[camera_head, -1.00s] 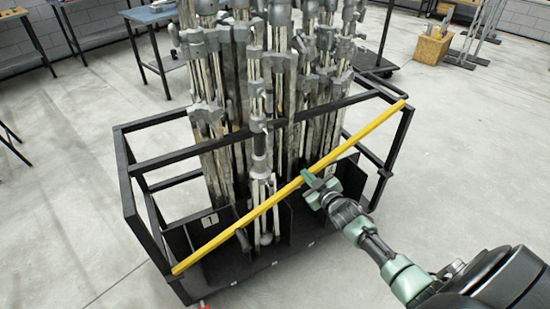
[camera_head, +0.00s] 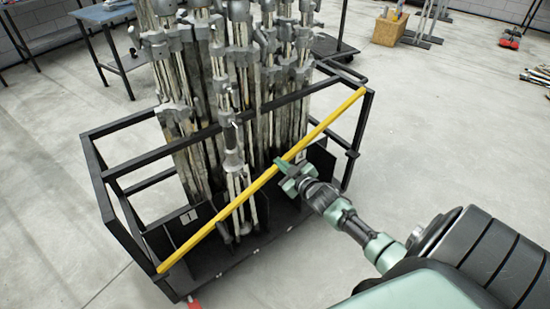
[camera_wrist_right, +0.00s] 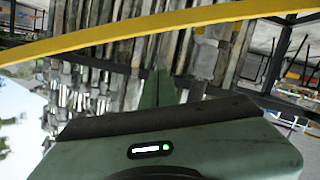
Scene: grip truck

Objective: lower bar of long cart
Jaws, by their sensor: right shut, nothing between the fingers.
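The long cart (camera_head: 130,242) has a black frame and holds several upright grey metal stands (camera_head: 232,120). Its yellow bar (camera_head: 215,220) runs across the near side, from the near left corner to the right corner, and looks raised at the frame's top. My right gripper (camera_head: 284,167) is shut and empty, with its tips close beside the bar right of its middle; I cannot tell whether they touch. In the right wrist view the bar (camera_wrist_right: 160,38) crosses above the closed fingers (camera_wrist_right: 158,90). My left gripper is out of view.
A blue-topped table (camera_head: 100,14) stands behind at the left. A wooden box (camera_head: 390,28) and metal stands (camera_head: 428,22) are at the back right.

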